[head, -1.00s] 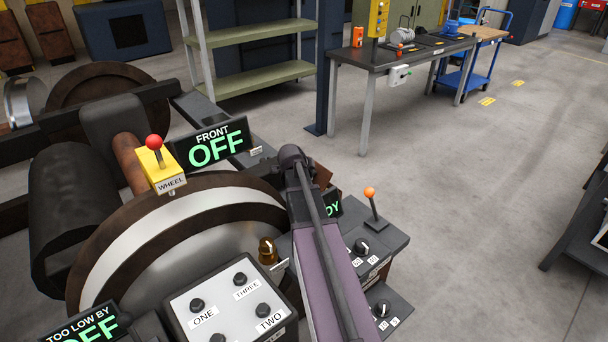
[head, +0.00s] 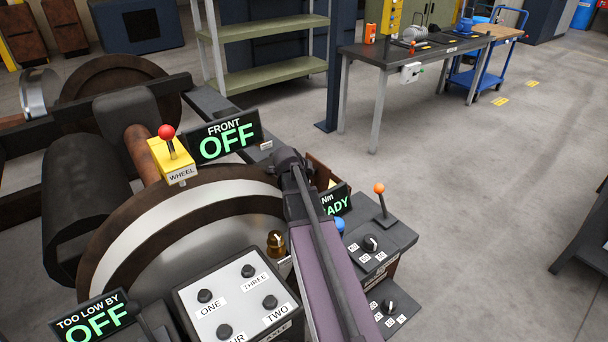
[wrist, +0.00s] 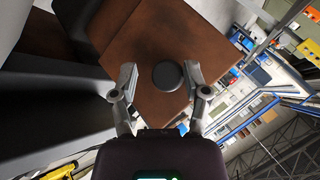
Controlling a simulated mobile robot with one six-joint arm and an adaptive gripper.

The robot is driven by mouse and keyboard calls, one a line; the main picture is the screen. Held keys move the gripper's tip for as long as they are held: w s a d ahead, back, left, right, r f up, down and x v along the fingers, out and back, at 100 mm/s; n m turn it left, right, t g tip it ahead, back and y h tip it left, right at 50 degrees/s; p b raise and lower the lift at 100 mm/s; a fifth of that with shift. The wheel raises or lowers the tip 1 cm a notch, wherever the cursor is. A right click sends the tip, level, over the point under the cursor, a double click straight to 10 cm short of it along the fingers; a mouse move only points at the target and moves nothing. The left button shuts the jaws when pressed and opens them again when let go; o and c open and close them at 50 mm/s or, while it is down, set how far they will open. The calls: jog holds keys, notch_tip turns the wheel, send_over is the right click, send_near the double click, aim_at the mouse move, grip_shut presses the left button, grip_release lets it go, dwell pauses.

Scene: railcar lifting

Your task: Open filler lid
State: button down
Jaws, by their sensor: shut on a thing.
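In the wrist view my gripper (wrist: 160,80) has one finger on each side of a dark round knob (wrist: 168,76) and is shut on it. The knob sits on a flat brown plate (wrist: 150,42), which I take to be the filler lid, though no label shows. The plate appears tilted in that view. In the head view my dark arm end hangs over the machine, and a brown edge of the plate (head: 322,171) shows just right of it. My fingers and the knob are hidden there.
A READY display (head: 336,201), a blue part (head: 339,225) and an orange-tipped lever (head: 380,189) stand right of my arm. A four-button panel (head: 236,297), a brass knob (head: 276,242) and a yellow WHEEL box (head: 172,160) are left of it. Open floor lies further right.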

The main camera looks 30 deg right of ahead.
jog(key=shift+s+f, duration=0.2)
jog(key=shift+s, duration=0.2)
jog(key=c, duration=0.5)
grip_release()
jog(key=shift+c, duration=0.2)
jog(key=shift+o, duration=1.2)
jog(key=shift+f, duration=0.1)
jog(key=shift+w+d, duration=0.1)
jog(key=shift+w, duration=0.1)
jog(key=shift+r, duration=0.25)
